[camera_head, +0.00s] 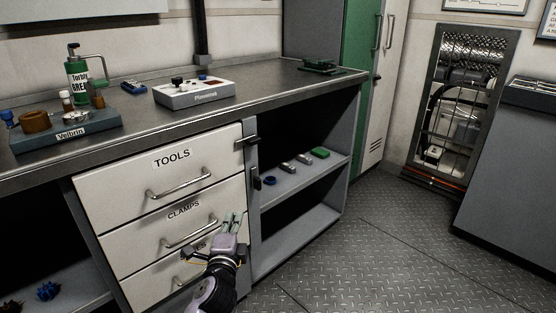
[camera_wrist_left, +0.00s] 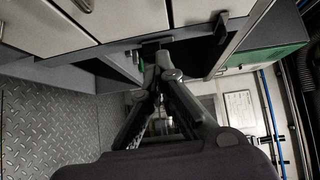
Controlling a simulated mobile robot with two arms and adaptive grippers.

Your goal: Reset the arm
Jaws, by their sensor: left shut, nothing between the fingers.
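My left gripper (camera_head: 232,222) is in front of the drawer unit, near the lower drawers and the upright beside the open shelf. Its fingers are together and hold nothing. In the left wrist view the gripper (camera_wrist_left: 163,62) shows shut, with its fingertips close to the grey frame of the bench. The drawers labelled TOOLS (camera_head: 172,160) and CLAMPS (camera_head: 183,211) are shut. The lowest drawer is partly hidden behind my gripper. My right gripper is in neither view.
Small parts lie on the open shelf (camera_head: 309,175). A caged chiller frame (camera_head: 459,110) stands at the right. The plated floor (camera_head: 390,240) is clear.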

